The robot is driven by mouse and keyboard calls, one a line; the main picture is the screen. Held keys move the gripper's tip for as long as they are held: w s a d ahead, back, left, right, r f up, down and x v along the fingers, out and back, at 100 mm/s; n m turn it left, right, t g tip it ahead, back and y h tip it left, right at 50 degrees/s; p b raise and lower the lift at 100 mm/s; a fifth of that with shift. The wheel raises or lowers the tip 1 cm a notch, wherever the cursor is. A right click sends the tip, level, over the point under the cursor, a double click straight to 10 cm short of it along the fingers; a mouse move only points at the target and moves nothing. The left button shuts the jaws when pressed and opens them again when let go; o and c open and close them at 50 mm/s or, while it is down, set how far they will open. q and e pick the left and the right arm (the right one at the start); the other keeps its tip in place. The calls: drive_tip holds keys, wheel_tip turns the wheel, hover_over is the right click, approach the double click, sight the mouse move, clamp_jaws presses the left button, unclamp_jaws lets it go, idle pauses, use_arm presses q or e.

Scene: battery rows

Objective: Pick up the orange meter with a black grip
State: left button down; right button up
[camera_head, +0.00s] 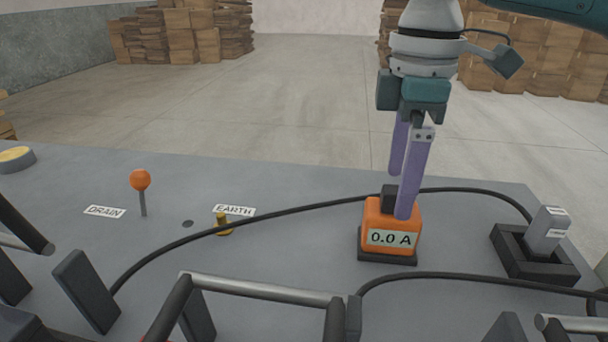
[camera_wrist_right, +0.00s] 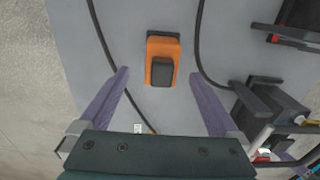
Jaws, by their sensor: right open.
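The orange meter (camera_head: 392,226) stands on the grey table in the head view, its display reading 0.0 A. Its black grip (camera_head: 389,197) sticks up from the top. In the right wrist view the orange meter (camera_wrist_right: 151,70) and its black grip (camera_wrist_right: 162,72) lie ahead of the fingertips. My right gripper (camera_head: 402,195) points down over the meter, its purple fingers apart; one finger hides part of the meter in the head view. In the right wrist view the right gripper (camera_wrist_right: 158,75) is open and empty.
Black cables (camera_head: 290,210) run across the table (camera_head: 290,240) behind and in front of the meter. A grey lever in a black holder (camera_head: 535,262) stands at right. An orange-knobbed lever (camera_head: 140,181) and a brass post (camera_head: 223,225) stand at left. Handled frames (camera_head: 265,290) line the front.

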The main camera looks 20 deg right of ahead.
sight(392, 218)
wheel_tip(392, 218, down, 4)
drive_tip(key=shift+s+a+f+b, duration=0.15)
drive_tip(key=shift+f+b, duration=0.1)
drive_tip(key=shift+b, duration=0.15)
drive_tip(key=shift+c, duration=0.4)
clamp_jaws()
